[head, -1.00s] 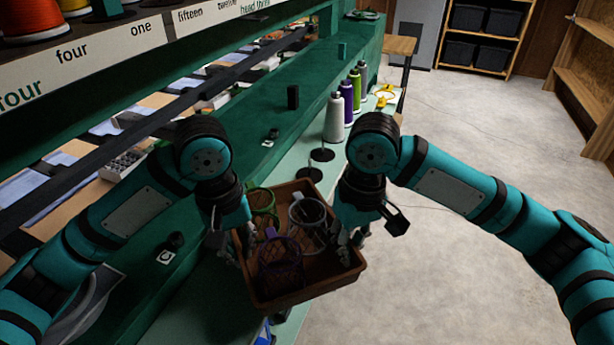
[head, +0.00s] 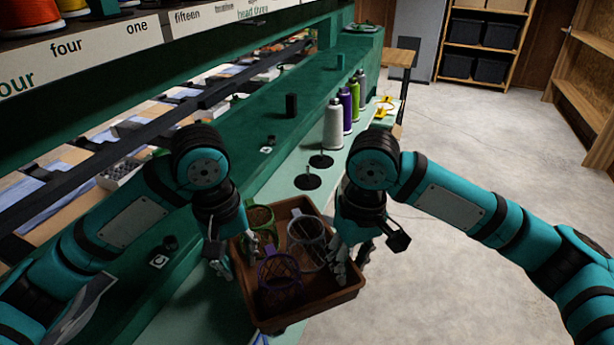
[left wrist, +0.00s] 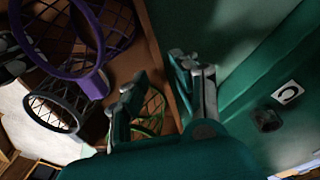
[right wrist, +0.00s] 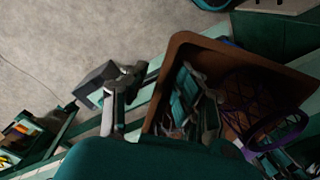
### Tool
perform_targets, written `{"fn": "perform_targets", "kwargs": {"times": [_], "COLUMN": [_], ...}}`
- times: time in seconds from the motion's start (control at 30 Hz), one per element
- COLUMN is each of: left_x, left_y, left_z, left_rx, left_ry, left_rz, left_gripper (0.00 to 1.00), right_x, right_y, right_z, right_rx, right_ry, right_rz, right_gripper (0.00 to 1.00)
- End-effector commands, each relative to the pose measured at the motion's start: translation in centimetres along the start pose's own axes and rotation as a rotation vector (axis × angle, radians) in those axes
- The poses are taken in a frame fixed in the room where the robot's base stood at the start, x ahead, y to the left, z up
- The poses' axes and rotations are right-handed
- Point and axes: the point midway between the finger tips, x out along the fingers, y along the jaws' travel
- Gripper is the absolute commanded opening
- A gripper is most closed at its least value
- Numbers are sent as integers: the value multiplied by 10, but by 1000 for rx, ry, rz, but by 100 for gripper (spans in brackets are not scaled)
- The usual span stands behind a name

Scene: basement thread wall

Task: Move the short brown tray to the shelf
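The short brown tray (head: 312,302) holds purple, grey and green mesh baskets, the purple one (head: 278,272) nearest. It is at the counter's edge, low between my two grippers. My left gripper (head: 230,266) is at its left wall. In the left wrist view its fingers (left wrist: 165,98) stand apart, one on each side of the tray wall (left wrist: 160,60). My right gripper (head: 352,258) is at the right wall. In the right wrist view its fingers (right wrist: 160,105) are spread, one inside the tray (right wrist: 183,50) and one outside. Whether the tray rests fully on the surface is hidden.
A pale green counter (head: 290,192) runs along the green thread wall, with two black discs (head: 307,180) behind the tray. A white spool (head: 333,125) and several coloured ones stand farther back. Open concrete floor (head: 470,160) lies to the right.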

Motion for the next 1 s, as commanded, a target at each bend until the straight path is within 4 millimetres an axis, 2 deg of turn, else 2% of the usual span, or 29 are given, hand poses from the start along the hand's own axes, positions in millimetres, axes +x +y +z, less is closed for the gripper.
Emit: {"fn": "perform_targets", "kwargs": {"times": [0.03, 0.33, 0.47, 0.8, 1.0], "left_x": [18, 12, -6, -66, -81], "left_y": [1, 2, 2, 3, 3], "left_z": [10, 10, 9, 7, 7], "left_rx": [11, 12, 12, 5, 2], "left_ry": [-32, -29, -21, 3, 7], "left_rz": [-7, -5, -4, -1, -2], "left_gripper": [29, 29, 29, 29, 29], "right_x": [6, 6, 5, 2, 0], "right_y": [0, -1, -1, -1, -1], "right_z": [0, -1, -1, -1, -1], "right_rx": [0, -1, -1, -1, -1], "right_ry": [2, 4, 5, 5, 6], "right_rz": [-1, -3, -3, -3, -3], "right_gripper": [29, 29, 29, 29, 29]}}
